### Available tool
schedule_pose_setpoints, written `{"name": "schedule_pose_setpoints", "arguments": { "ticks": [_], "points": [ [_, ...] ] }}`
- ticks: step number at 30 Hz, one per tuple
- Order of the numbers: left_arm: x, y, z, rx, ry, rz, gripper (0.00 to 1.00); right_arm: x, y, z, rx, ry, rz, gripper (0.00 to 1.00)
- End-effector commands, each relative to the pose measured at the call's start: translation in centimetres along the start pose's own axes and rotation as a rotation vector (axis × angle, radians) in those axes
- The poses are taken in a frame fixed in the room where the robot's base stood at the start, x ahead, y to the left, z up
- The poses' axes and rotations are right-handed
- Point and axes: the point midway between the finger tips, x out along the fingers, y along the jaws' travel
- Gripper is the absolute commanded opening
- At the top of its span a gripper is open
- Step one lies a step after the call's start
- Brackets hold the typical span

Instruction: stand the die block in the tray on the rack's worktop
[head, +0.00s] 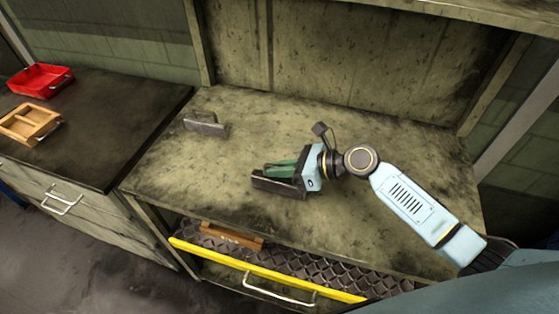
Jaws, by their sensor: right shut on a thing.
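My right gripper (290,171) reaches in from the right, low over the middle of the rack's worktop (160,160). It is shut on a green piece, which I take to be the die block (282,169); the fingers and block are hard to tell apart. A dark grey, low-walled piece, apparently the tray (278,187), lies just in front of and below the green piece. I cannot tell whether the block touches its floor. My left gripper is not in view.
A grey metal piece with upright sides (206,127) stands further back left on the worktop. A red bin (40,80) and a wooden tray (31,122) sit on the dark left bench. A yellow-edged drawer (260,270) below holds a brown block (232,236).

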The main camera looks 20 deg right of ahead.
Motion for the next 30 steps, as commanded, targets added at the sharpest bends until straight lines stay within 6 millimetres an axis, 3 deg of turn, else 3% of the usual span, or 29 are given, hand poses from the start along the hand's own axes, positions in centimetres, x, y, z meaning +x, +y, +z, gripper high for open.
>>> {"name": "schedule_pose_setpoints", "arguments": {
  "ticks": [15,16,21,30],
  "points": [
    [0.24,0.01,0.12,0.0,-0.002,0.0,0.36,0.39,-0.25,-0.43,-0.002,-0.012,-0.002,0.0],
    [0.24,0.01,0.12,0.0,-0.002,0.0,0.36,0.44,-0.2,-0.93,0.001,-0.002,0.0,0.12],
    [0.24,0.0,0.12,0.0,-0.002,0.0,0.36,0.41,-0.21,-0.9,0.0,-0.002,-0.001,0.33],
    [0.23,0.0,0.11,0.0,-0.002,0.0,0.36,0.33,-0.19,-0.73,-0.002,-0.002,-0.001,0.33]
  ]
}}
